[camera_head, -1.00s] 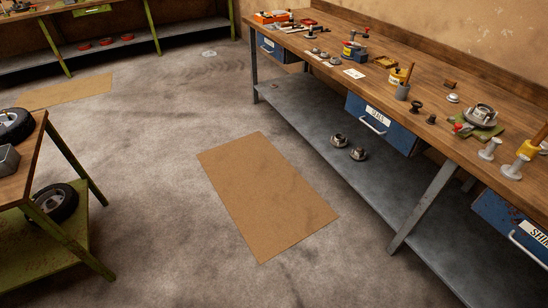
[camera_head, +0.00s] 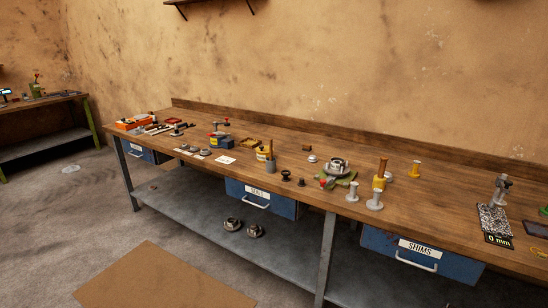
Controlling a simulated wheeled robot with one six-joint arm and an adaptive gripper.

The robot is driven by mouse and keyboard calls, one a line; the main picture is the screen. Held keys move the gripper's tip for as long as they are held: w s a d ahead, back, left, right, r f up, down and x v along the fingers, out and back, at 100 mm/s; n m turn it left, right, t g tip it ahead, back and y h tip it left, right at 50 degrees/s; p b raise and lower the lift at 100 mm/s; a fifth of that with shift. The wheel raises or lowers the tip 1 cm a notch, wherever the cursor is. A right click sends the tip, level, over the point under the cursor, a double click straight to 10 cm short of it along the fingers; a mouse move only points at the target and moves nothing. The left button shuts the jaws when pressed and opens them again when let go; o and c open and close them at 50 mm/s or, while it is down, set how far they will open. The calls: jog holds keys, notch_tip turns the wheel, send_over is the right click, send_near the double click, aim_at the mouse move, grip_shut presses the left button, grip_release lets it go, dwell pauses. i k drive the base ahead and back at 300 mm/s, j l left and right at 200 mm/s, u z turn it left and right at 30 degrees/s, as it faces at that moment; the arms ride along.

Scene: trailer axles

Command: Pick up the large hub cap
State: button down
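I cannot tell for sure which thing is the large hub cap. A small silvery domed cap (camera_head: 312,158) lies on the long wooden workbench (camera_head: 450,205), left of a metal hub (camera_head: 339,164) on a green cloth. Several low grey round pieces (camera_head: 205,153) lie on the bench farther left, beside a white card (camera_head: 225,160). These are too small to identify. My gripper is not in view.
Grey posts (camera_head: 375,201), yellow-based tools (camera_head: 380,178) and dark knobs (camera_head: 286,175) stand along the bench. Blue drawers (camera_head: 415,251) hang below its front edge. Two metal hubs (camera_head: 233,224) sit on the lower shelf. A brown mat (camera_head: 160,280) lies on open floor in front.

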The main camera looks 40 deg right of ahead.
aim_at(389, 176)
jog(key=z, duration=1.55)
